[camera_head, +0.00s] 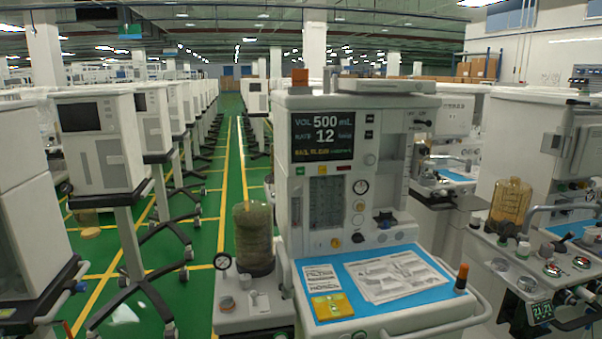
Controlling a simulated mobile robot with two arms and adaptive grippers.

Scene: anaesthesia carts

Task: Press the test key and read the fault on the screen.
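The anaesthesia cart (415,140) stands upright in the middle of the view, facing me. Its dark screen (322,137) is lit and shows "VOL 500 mL" and a second line with "12". A small yellow line below these is too blurred to read for certain. I cannot tell which control is the test key. Neither of my grippers is in view.
A blue-topped tray (330,268) with papers (397,276) and a yellow card (331,306) juts out in front. A canister (254,238) stands left of the panel. Another cart (540,150) is close on the right. A green aisle (236,190) runs back on the left between cart rows.

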